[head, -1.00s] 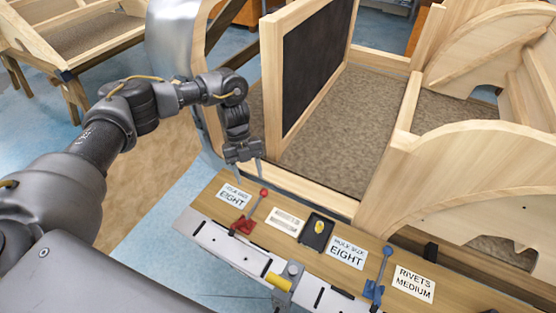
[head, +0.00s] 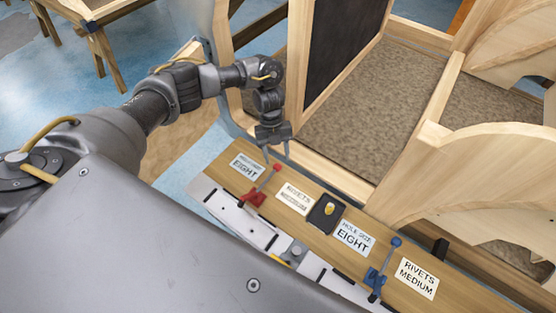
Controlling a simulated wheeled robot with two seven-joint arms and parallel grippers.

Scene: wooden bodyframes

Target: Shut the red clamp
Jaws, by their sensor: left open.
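The red clamp (head: 254,197) is fixed near the left end of a wooden ledge. Its grey lever slants up to the right and ends in a red knob (head: 277,168). My left gripper (head: 277,156) points down with its fingers apart, just above and behind the red knob. I cannot tell whether a finger touches the knob. The gripper holds nothing. My right gripper is not in view.
A blue clamp (head: 376,277) with a raised blue-knobbed lever stands further right on the ledge (head: 312,253). Between them are labels and a black tray (head: 326,212) with a yellow piece. Wooden frames with a dark panel (head: 343,45) rise behind.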

